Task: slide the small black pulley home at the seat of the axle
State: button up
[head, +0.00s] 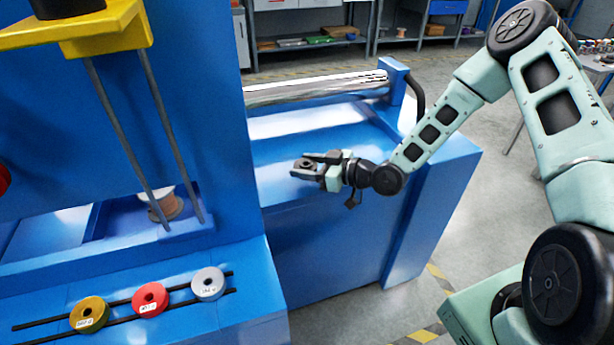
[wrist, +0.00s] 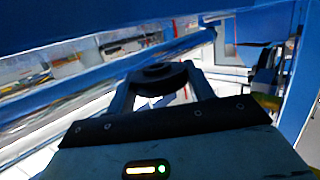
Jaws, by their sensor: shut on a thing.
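The small black pulley (head: 305,165) is held between the fingertips of my gripper (head: 312,166). In the wrist view the dark round pulley (wrist: 158,74) sits across the two fingers, which are shut on it. In the head view my gripper is in front of the blue machine, right of its tall blue column and below the shiny roller. The pulley appears clear of the machine surfaces, though its exact distance is hard to judge. I cannot pick out the axle or its seat in either view.
Yellow (head: 89,314), red (head: 150,299) and grey (head: 208,284) pulleys lie on black rails at the lower left. The tall blue column (head: 200,90) stands left of my gripper. The shiny roller (head: 315,87) lies behind. A spool (head: 165,205) sits between thin rods.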

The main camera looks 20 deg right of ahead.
jog(key=shift+f, duration=1.6)
jog(key=shift+f, duration=0.2)
jog(key=o, duration=1)
